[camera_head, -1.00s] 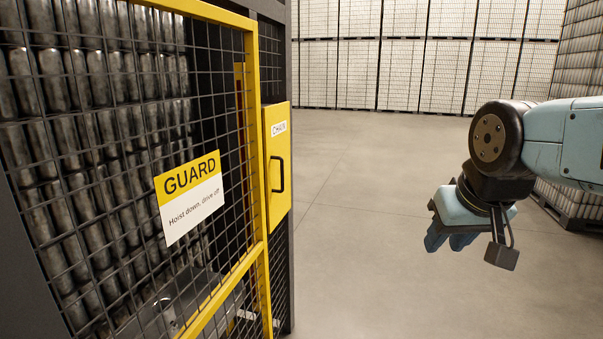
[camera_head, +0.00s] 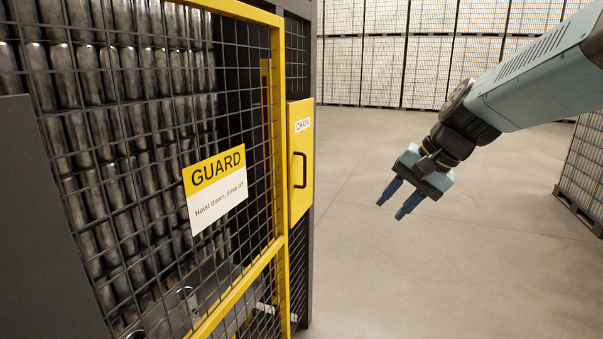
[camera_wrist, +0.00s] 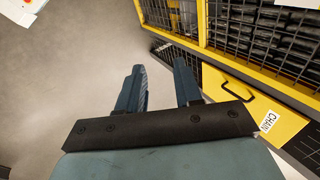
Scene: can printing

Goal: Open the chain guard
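The chain guard (camera_head: 300,193) is a yellow panel marked CHAIN with a dark bar handle (camera_head: 299,171), on the side of the caged machine. It is shut, flush with the frame. In the wrist view the yellow panel (camera_wrist: 258,122) lies at the right, with its handle (camera_wrist: 235,88) just beyond the right finger. My gripper (camera_head: 397,203) is right of the handle in the head view, apart from it, fingers pointing down and left. The gripper is open and empty, with a clear gap between its two fingers (camera_wrist: 158,85).
A yellow-framed mesh door (camera_head: 262,270) with a GUARD sign (camera_head: 216,187) stands left of the chain guard, cans behind it. Stacked pallets (camera_head: 430,72) line the back, and another stack (camera_head: 582,175) stands at right. The floor between is clear.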

